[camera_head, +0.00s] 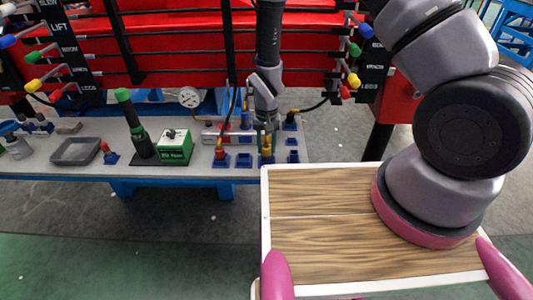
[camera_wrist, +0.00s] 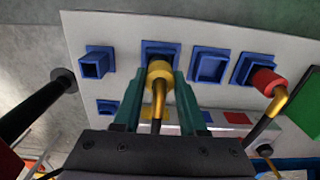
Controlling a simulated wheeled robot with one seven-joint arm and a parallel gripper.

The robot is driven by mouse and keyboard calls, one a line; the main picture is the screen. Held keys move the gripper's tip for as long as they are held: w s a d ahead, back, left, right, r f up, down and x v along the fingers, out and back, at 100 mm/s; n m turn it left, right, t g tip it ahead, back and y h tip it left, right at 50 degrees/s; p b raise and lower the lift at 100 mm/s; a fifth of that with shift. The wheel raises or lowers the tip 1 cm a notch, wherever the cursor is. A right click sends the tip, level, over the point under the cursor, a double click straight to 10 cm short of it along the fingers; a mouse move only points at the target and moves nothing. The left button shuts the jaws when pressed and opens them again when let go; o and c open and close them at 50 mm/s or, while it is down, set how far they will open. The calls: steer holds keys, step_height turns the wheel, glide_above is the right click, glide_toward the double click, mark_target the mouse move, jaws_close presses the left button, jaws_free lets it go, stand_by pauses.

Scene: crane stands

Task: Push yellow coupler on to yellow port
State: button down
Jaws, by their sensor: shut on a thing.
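The yellow coupler (camera_wrist: 159,72) with its bent hose is between the two dark green fingers of my gripper (camera_wrist: 159,88), which is shut on it. It sits at a blue square holder (camera_wrist: 160,47); whether it is fully seated or slightly raised, I cannot tell. In the head view my gripper (camera_head: 267,134) points down over the bench, with the yellow coupler (camera_head: 267,151) below it. Yellow-tipped fittings show on the left rack (camera_head: 33,85) and the right rack (camera_head: 354,80); I cannot tell which is the yellow port.
A red coupler (camera_wrist: 266,80) stands in the neighbouring holder. Empty blue holders (camera_wrist: 95,62) are beside it. The grey bench (camera_head: 60,128) also bears a green box (camera_head: 174,148), a green-topped dark cylinder (camera_head: 135,122) and a shallow tray (camera_head: 76,151). Red beams (camera_head: 180,45) stand behind.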

steer(key=shift+r, duration=1.95)
steer(key=w+r, duration=1)
steer(key=w, duration=0.4)
steer(key=f, duration=0.5)
steer(key=shift+s+d, duration=0.25)
steer(key=shift+f, duration=0.5)
steer(key=shift+f, duration=1.4)
steer(key=shift+c, duration=1.9)
jaws_free()
steer(key=shift+r, duration=0.15)
